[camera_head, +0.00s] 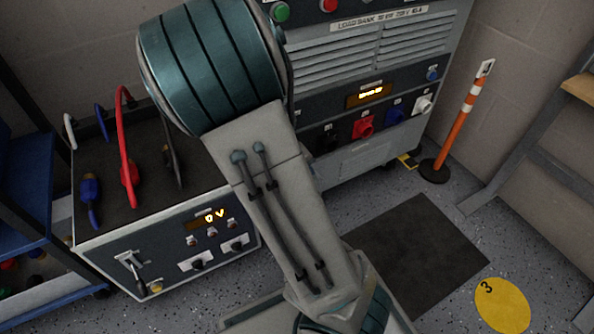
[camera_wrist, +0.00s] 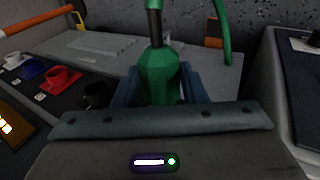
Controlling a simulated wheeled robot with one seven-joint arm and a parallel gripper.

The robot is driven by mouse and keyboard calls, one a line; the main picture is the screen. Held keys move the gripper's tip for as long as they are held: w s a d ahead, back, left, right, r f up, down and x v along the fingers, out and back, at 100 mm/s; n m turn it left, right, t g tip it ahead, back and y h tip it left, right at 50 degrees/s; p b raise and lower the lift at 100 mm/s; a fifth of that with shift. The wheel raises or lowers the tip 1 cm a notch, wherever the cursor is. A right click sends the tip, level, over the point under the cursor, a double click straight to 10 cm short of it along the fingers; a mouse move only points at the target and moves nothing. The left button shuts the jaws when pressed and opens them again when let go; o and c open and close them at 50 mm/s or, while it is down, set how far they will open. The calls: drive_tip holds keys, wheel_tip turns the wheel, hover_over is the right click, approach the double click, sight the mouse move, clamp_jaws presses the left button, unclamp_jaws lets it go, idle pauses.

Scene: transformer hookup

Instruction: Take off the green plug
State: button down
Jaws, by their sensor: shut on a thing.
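The green plug (camera_wrist: 158,72) is in the middle of the wrist view, with a dark cable end at its top and a green cable (camera_wrist: 225,40) looping to its right. My gripper (camera_wrist: 160,88) is shut around the plug, one blue finger on each side. The lower end of the plug is hidden behind my gripper, so I cannot tell whether it is seated in a socket. In the head view my arm hides the plug and my gripper.
The load bank's red (camera_head: 363,127), blue (camera_head: 395,113) and white (camera_head: 422,105) connectors form a row, with a black one (camera_wrist: 95,94) nearest the plug. A transformer box (camera_head: 160,250) reading 0 V stands left. An orange post (camera_head: 463,125) stands right.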

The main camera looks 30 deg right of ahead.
drive_tip(key=shift+s, duration=0.6)
idle(0.3)
